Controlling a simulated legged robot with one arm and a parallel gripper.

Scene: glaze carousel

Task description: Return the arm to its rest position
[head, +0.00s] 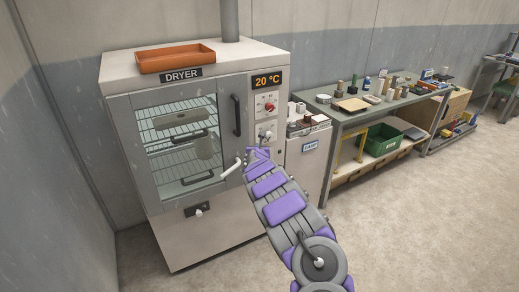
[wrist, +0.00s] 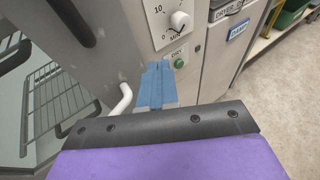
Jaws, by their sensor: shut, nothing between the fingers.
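My arm with its purple and grey segments reaches from the lower right toward the dryer in the head view. My gripper (wrist: 158,88) shows in the wrist view as blue fingers closed together, with nothing between them. In the head view the gripper end (head: 257,154) is in front of the dryer's right side. The dryer (head: 200,235) is a large cream cabinet with a glass door. The white lever handle (wrist: 121,102) is just left of my fingers in the wrist view; I cannot tell whether they touch. It also shows in the head view (head: 231,168).
The dryer's timer dial (wrist: 179,20) and green button (wrist: 178,63) are beyond the fingers. An orange tray (head: 178,57) lies on top of the dryer. A workbench (head: 345,112) with jars and a green crate (head: 383,139) stands to the right. The floor in front is clear.

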